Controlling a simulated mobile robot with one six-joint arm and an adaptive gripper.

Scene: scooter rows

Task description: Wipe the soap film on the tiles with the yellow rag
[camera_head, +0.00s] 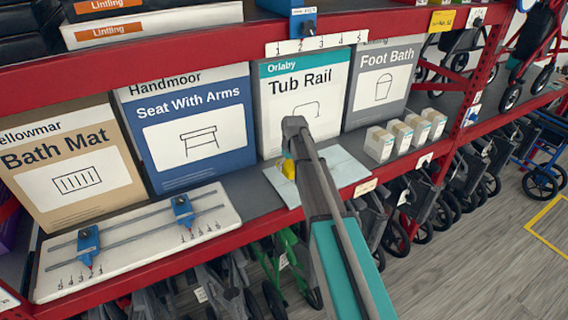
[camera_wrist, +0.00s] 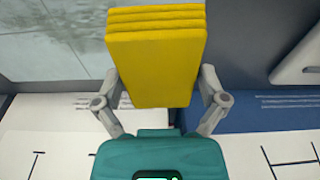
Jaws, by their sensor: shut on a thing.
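The yellow rag (camera_wrist: 155,60) is a folded, layered pad held between the fingers of my gripper (camera_wrist: 160,88). In the head view, a small part of the rag (camera_head: 288,169) shows beside my gripper (camera_head: 289,160), low over the shelf in front of the Tub Rail box. The pale blue-grey tiles (camera_head: 345,167) lie on the shelf there, partly hidden by my arm. In the wrist view, the tiles (camera_wrist: 40,60) fill the upper left, with a cloudy whitish film (camera_wrist: 82,22) left of the rag. I cannot tell whether the rag touches the tiles.
The Tub Rail box (camera_head: 300,95) and Seat With Arms box (camera_head: 190,130) stand behind. Several small white boxes (camera_head: 380,144) stand right of the tiles. A white board with blue sliders (camera_head: 140,240) lies left. The red shelf edge (camera_head: 265,220) runs along the front.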

